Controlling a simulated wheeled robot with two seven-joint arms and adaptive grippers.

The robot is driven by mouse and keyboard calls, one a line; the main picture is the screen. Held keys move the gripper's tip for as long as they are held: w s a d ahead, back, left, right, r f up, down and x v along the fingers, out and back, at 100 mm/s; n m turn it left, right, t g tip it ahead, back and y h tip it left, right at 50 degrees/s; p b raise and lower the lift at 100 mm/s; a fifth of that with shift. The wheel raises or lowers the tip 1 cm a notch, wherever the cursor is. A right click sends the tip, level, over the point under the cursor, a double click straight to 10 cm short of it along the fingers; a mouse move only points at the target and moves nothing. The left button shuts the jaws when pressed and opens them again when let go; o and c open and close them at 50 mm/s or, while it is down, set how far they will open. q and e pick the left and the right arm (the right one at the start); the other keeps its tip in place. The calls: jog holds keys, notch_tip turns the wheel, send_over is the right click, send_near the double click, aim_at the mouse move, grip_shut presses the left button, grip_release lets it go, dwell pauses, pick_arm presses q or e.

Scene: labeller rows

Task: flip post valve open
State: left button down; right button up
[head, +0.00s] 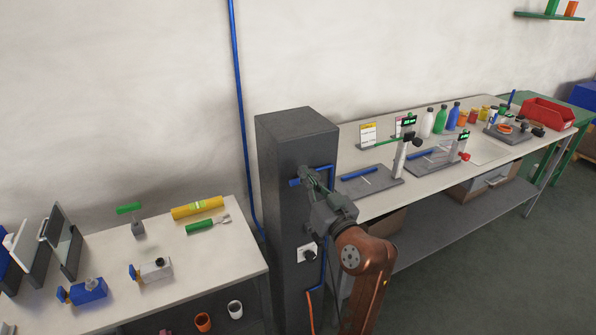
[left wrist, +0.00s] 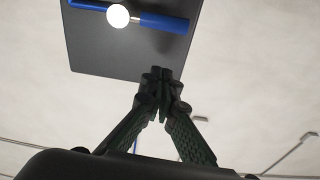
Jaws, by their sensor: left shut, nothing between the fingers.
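The dark grey post (head: 285,150) stands between the two benches. The post valve's blue lever (head: 295,182) sticks out on the post's face, partly hidden by my gripper. In the left wrist view the lever (left wrist: 165,21) lies crosswise, in line with a short blue pipe piece, with a white round hub (left wrist: 118,16) between them. My left gripper (head: 306,172) is at the post's face, close to the lever. Its fingers (left wrist: 161,76) are shut and empty, and in the wrist view they are apart from the lever in the picture. My right gripper is not in view.
A blue pipe (head: 331,215) runs down the post's right edge. A socket with a black plug (head: 308,254) sits lower on the post. The left bench (head: 205,259) holds valves and tools; the right bench (head: 465,154) holds labeller stations and bottles.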

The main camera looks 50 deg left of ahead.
pick_arm(q)
jog(key=v, duration=0.6)
jog(key=shift+w+d+f, duration=0.1)
jog(key=shift+w, duration=0.15)
